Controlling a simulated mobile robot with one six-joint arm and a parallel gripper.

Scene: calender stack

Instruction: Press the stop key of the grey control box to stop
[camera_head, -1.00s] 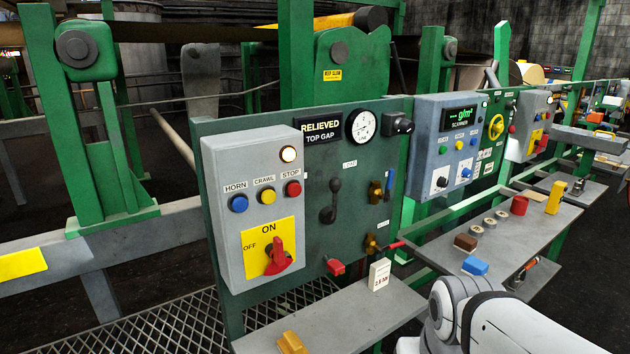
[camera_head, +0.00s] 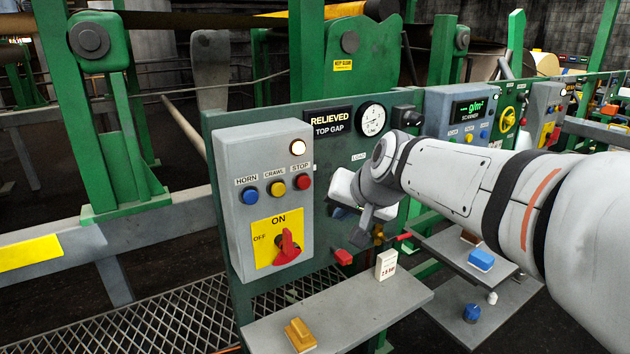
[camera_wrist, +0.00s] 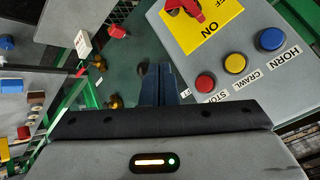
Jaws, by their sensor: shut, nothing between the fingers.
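The grey control box (camera_head: 232,161) stands on the left of the green panel. Its red stop key (camera_head: 304,182) is the rightmost of three round keys, beside the yellow crawl key (camera_head: 277,188) and the blue horn key (camera_head: 250,194). In the wrist view the stop key (camera_wrist: 205,82) lies just right of my gripper (camera_wrist: 162,70), whose dark fingers are together and empty. The fingers appear in front of the green panel, apart from the key. A red rotary switch (camera_head: 287,247) on a yellow plate sits below the keys. A white lamp (camera_head: 298,147) glows above.
A gauge (camera_head: 371,119) and a dark knob (camera_head: 407,117) are on the panel to the right. A ledge (camera_head: 350,316) below holds a yellow block (camera_head: 299,334) and a white card (camera_head: 386,264). My arm hides part of the panel.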

